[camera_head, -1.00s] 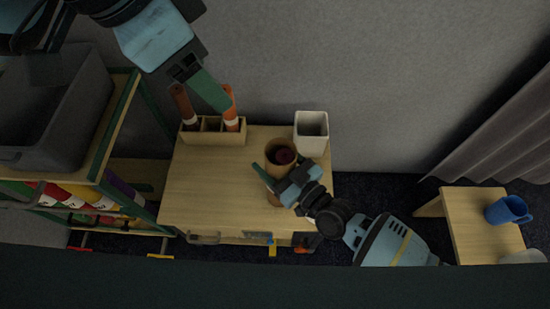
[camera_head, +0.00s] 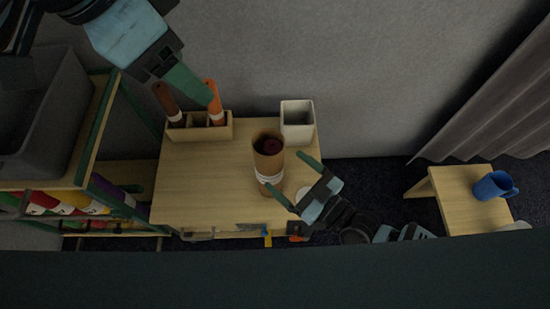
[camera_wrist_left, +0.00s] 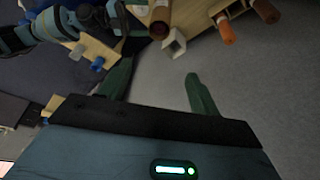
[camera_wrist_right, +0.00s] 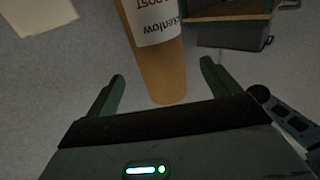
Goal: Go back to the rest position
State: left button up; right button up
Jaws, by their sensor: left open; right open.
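My left gripper (camera_head: 190,85) is at the upper left in the head view, in front of the wall and above the wooden holder. Its two green fingers stand apart with nothing between them in the left wrist view (camera_wrist_left: 158,88). My right gripper (camera_head: 288,183) is over the right part of the table, beside a brown cylinder with a white label (camera_head: 267,160). In the right wrist view its fingers (camera_wrist_right: 160,85) are open, and the cylinder (camera_wrist_right: 160,70) shows beyond them. I cannot tell whether the gripper touches it.
The wooden table (camera_head: 205,190) also carries a wooden holder (camera_head: 200,132) with brown and orange cylinders and a white square container (camera_head: 297,122). A shelf with a grey bin (camera_head: 40,115) stands left. A blue mug (camera_head: 493,185) is on a small table (camera_head: 455,205) at right.

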jog(key=shift+v, duration=1.65)
